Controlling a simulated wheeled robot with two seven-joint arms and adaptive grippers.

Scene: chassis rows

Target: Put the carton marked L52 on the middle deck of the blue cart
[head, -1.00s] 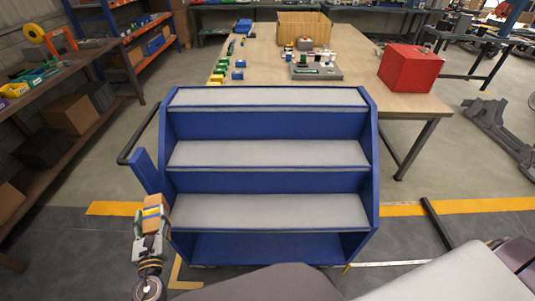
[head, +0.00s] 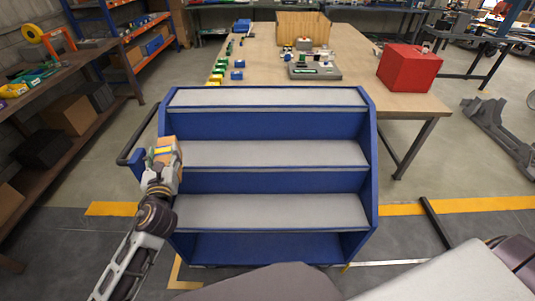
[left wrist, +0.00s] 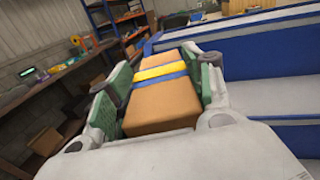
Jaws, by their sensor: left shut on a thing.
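A small brown carton (head: 165,152) with a yellow and a blue band is in my left gripper (head: 160,165). In the left wrist view the carton (left wrist: 163,98) sits between the green finger pads of the shut gripper (left wrist: 155,85). No L52 marking can be read. The blue cart (head: 372,170) stands in front of me with stepped grey decks. The middle deck (head: 270,154) is bare. The gripper and carton are at the left end of this deck, at about its height in the picture; I cannot tell whether they touch it. My right gripper is out of view.
The cart's top deck (head: 265,97) and lower deck (head: 270,211) are also empty. The cart's handle (head: 130,150) sticks out at its left side. A wooden table (head: 360,85) with a red box (head: 410,68) stands behind. Shelves (head: 75,140) stand at the left.

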